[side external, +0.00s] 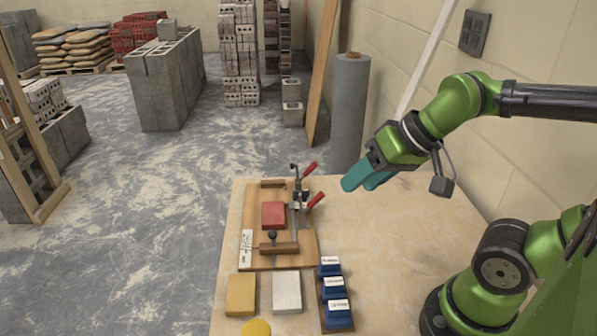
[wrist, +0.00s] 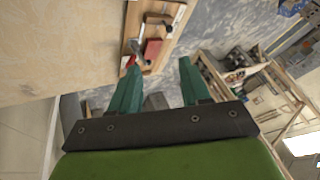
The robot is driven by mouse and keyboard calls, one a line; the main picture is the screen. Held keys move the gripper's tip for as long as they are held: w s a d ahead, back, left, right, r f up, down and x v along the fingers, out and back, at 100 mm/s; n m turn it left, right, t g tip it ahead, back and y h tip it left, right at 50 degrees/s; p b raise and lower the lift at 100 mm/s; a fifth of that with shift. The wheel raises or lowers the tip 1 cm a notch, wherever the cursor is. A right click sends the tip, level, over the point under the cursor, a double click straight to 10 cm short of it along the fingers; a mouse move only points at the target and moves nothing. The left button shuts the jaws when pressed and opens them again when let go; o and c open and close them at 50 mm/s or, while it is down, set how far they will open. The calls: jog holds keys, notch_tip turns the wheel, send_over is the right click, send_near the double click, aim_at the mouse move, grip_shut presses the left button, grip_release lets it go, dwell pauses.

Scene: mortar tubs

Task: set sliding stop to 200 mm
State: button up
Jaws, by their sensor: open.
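The wooden jig board (side external: 255,262) lies on the table with a red block (side external: 273,215) on it. A wooden bar with a dark knob (side external: 272,240) crosses its near end and looks like the sliding stop. A white scale strip (side external: 246,250) lies at the board's left edge; its marks are too small to read. Toggle clamps with red handles (side external: 313,200) stand on the right side. My gripper (side external: 365,183), with teal fingers, is open and empty, right of the board and above the table. In the wrist view the gripper (wrist: 158,85) shows the board (wrist: 133,22) and red block (wrist: 152,50) beyond its fingers.
A yellow block (side external: 240,295), a pale block (side external: 286,292) and a yellow round piece (side external: 256,328) lie in front of the board. A rack of blue labelled blocks (side external: 334,300) stands to their right. A grey roll (side external: 349,110) stands behind the table. The table's right part is clear.

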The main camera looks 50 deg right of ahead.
aim_at(272, 231)
jog(key=shift+w+a+f+n+g, duration=0.85)
jog(key=shift+w+n+g, duration=0.85)
jog(key=shift+w, duration=2.85)
jog(key=shift+w+a+f+n+g, duration=0.4)
jog(key=shift+w+f+n+g, duration=1.25)
jog(key=shift+w, duration=2.9)
jog(key=shift+m+g, duration=0.25)
jog(key=shift+g, duration=0.1)
jog(key=a+f, duration=0.1)
jog(key=f, duration=0.4)
jog(key=a+f, duration=0.1)
jog(key=f, duration=0.4)
jog(key=a+f, duration=0.1)
jog(key=f, duration=0.4)
jog(key=shift+s, duration=0.3)
grip_shut()
